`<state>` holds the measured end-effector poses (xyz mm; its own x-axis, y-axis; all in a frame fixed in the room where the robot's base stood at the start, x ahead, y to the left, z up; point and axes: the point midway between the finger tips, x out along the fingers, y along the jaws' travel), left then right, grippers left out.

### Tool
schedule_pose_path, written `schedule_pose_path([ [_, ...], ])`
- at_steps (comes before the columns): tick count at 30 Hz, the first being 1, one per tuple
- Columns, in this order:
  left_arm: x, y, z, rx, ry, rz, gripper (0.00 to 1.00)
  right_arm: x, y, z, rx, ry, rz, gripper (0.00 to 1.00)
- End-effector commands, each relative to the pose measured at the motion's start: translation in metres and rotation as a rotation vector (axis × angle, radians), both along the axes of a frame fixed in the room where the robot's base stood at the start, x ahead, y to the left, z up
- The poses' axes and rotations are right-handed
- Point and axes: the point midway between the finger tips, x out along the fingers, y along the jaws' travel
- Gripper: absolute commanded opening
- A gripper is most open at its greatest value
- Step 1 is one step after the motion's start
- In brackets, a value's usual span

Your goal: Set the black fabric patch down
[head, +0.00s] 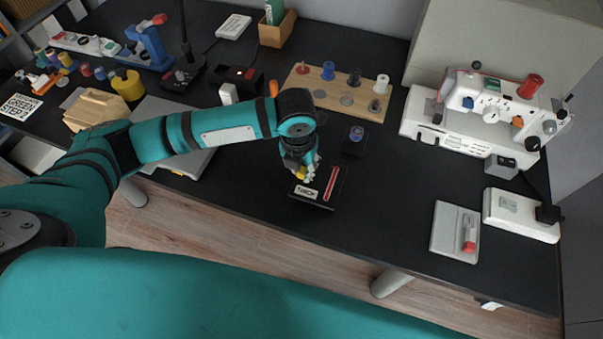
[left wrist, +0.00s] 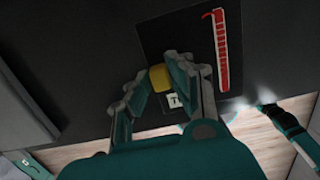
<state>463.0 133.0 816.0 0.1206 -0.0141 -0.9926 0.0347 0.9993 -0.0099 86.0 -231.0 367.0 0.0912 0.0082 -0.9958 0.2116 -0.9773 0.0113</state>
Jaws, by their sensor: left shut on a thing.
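The black fabric patch (head: 313,199) is a dark, flat rectangle with a red strip and a small white label. It is near the front middle of the black table. My left gripper (head: 303,174) is above it, pointing down. In the left wrist view my left gripper (left wrist: 162,88) is shut on a yellow piece that appears to be the patch's grip tab. The patch (left wrist: 190,45) fills the area beyond the fingertips there, its red strip to the right. I cannot tell whether the patch touches the table. My right gripper is not seen in the head view.
The black table (head: 390,215) is clear around the patch to the front and right. A wooden spool board (head: 325,93) and a small dark block with a spool (head: 355,141) stand behind. A white sewing machine (head: 490,108) and a grey tray (head: 446,230) are to the right.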

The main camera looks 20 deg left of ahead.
Motion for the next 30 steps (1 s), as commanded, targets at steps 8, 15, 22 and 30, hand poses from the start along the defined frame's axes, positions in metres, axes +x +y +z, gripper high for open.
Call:
schedule_pose_path([
  [8,-0.002,0.000,-0.033,0.000,0.003,-0.001,0.00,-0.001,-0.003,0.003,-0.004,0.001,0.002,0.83],
  [15,-0.001,0.000,-0.034,0.000,0.000,-0.001,0.00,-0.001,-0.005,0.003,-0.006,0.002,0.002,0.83],
  [22,-0.001,0.000,-0.036,0.000,0.000,-0.001,0.38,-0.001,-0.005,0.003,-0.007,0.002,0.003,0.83],
  [30,-0.001,0.000,-0.036,0.000,0.000,-0.001,0.43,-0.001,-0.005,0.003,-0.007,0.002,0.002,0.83],
])
